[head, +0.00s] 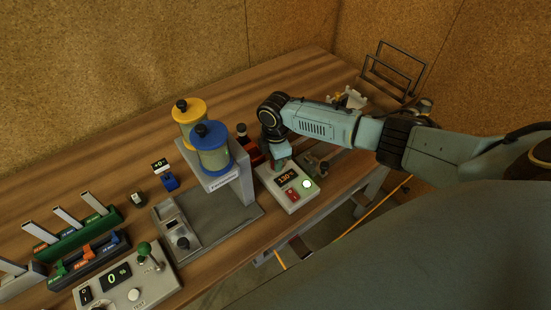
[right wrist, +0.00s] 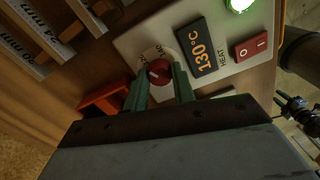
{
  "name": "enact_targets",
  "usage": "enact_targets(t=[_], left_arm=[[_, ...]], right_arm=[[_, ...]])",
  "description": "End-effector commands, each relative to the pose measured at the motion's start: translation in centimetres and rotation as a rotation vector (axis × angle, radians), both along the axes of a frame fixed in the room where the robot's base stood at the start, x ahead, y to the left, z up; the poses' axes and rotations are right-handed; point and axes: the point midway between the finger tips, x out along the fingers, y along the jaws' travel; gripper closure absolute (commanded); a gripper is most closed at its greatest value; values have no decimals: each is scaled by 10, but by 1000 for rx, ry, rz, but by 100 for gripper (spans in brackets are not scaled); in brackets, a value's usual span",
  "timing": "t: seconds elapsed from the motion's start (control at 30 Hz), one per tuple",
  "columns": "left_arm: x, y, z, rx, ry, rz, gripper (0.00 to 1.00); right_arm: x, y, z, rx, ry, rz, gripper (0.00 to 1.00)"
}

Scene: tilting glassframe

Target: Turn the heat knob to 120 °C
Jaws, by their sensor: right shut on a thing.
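The heat control box (head: 290,205) is pale and stands near the table's front edge, right of the grey stand. Its display (right wrist: 202,45) reads 130 °C in orange in the right wrist view. The round red heat knob (right wrist: 159,70) sits beside the display, with printed scale marks partly visible around it. My right gripper (head: 279,164) reaches down over the box; in the right wrist view its two green fingers are shut on the knob from either side. The gripper hides the knob in the head view. My left gripper is not in view.
A red rocker switch (right wrist: 250,46) and a lit green lamp (head: 307,184) are on the same box. A grey stand (head: 222,180) with yellow-lidded and blue-lidded jars is close on the left. A wire rack (head: 393,70) stands at the far right.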

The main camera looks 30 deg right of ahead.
Motion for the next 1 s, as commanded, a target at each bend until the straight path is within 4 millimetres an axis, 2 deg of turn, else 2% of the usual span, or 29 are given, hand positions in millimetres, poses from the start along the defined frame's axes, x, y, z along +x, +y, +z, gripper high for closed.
enact_targets(t=[0.23, 0.27, 0.4, 0.77, 1.0], left_arm=[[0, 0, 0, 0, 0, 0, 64], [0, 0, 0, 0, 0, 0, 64], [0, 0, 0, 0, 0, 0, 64], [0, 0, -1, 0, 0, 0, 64], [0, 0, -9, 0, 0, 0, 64]], right_arm=[[1, 1, 1, 3, -4, 0, 97], [1, 1, 1, 3, -4, 0, 72], [1, 1, 1, 3, -3, -1, 53], [0, 0, -1, 1, 1, -29, 52], [-1, 1, -3, 2, 1, -222, 52]])
